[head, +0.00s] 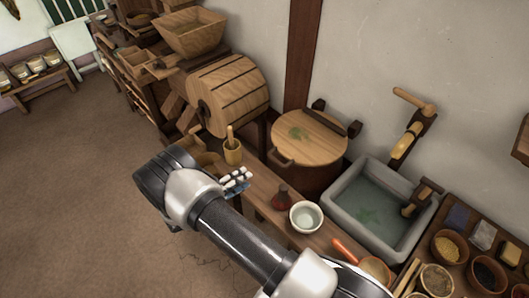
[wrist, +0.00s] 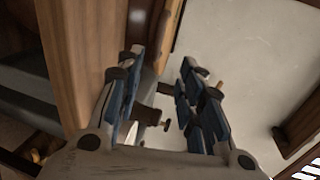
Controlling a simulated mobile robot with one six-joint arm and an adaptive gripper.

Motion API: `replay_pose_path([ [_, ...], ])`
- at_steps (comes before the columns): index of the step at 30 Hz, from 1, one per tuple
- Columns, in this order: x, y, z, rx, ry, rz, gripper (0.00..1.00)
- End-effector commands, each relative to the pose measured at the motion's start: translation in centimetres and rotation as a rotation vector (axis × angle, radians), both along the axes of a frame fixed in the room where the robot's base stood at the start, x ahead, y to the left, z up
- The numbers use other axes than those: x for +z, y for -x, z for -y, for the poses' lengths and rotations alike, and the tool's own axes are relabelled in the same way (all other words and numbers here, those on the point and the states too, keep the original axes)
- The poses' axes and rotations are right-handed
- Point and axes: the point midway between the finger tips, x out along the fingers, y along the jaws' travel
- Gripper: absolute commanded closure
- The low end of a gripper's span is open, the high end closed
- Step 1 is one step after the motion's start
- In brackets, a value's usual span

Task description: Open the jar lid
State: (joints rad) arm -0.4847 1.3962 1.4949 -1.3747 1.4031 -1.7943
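In the head view a large dark brown jar (head: 305,180) stands against the wall. Its round wooden lid (head: 306,148) lies flat on top and looks closed. The lid has a green leaf mark, a dark bar on its far right edge and a dark handle at its near left edge. My gripper (head: 238,177) is left of the jar and nearer the camera, apart from the lid, partly hidden by my arm. In the wrist view my gripper (wrist: 163,62) has its fingers spread with nothing held between them. I cannot clearly make out the lid in the wrist view.
A bench (head: 262,199) holds a mortar (head: 232,152), a small dark red bottle (head: 281,197) and a white bowl (head: 305,217). A stone basin (head: 334,213) of water stands right of the jar. A wooden drum (head: 228,92) is left. The left floor is clear.

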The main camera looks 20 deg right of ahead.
Motion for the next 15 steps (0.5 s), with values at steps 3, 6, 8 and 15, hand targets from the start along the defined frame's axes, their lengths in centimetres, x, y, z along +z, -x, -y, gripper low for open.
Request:
replay_pose_path([
  [3, -0.7, -0.1, 0.2, 0.019, 0.019, -0.024, 0.65],
  [6, -0.9, -0.4, 1.2, 0.018, 0.019, -0.024, 0.65],
  [8, -1.1, -0.7, 2.1, 0.016, 0.019, -0.024, 0.65],
  [15, -2.2, -2.4, 6.9, 0.013, 0.017, -0.023, 0.65],
])
